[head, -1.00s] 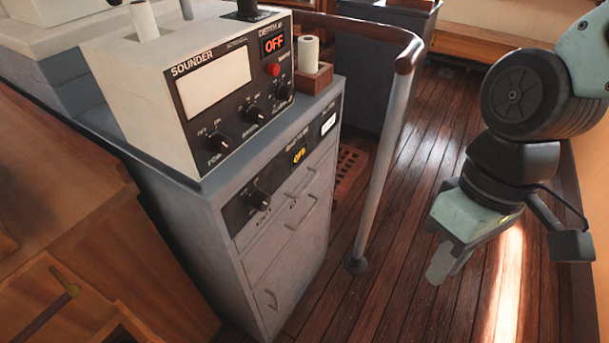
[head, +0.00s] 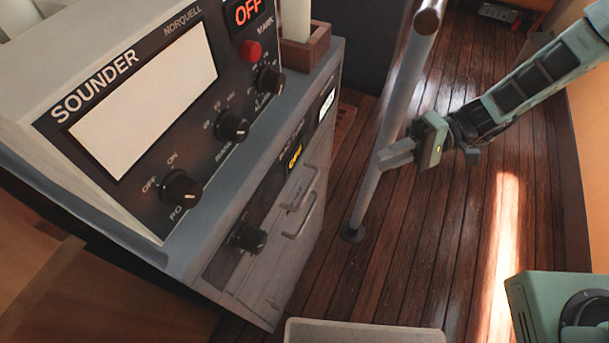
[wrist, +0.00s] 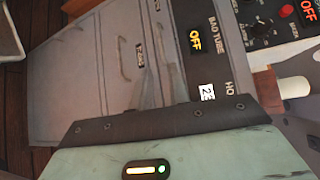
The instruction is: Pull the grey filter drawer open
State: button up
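The grey cabinet front (head: 275,270) is below the sounder and carries grey drawer fronts with bar handles. One bar handle (head: 301,215) shows in the head view, with a smaller one just above it. In the wrist view, handles (wrist: 123,58) also show on the grey fronts (wrist: 100,95), which look flush and shut. The small labels are too blurred to tell which one is the filter drawer. My gripper (head: 384,159) is to the right of the handles, apart from them, with its fingers pointing left. In the wrist view its fingers (wrist: 160,75) are a little apart with nothing between them.
The sounder (head: 140,110) with its knobs stands on the cabinet top. A wooden holder (head: 303,52) with a white roll is behind it. A grey rail post (head: 375,185) rises close by my gripper. The plank floor (head: 440,250) to the right is clear.

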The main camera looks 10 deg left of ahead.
aim_at(308, 191)
jog(key=p+x, duration=0.2)
jog(key=x, duration=1.5)
jog(key=shift+s+a, duration=0.1)
jog(key=shift+s, duration=0.05)
jog(key=shift+c, duration=0.4)
grip_shut()
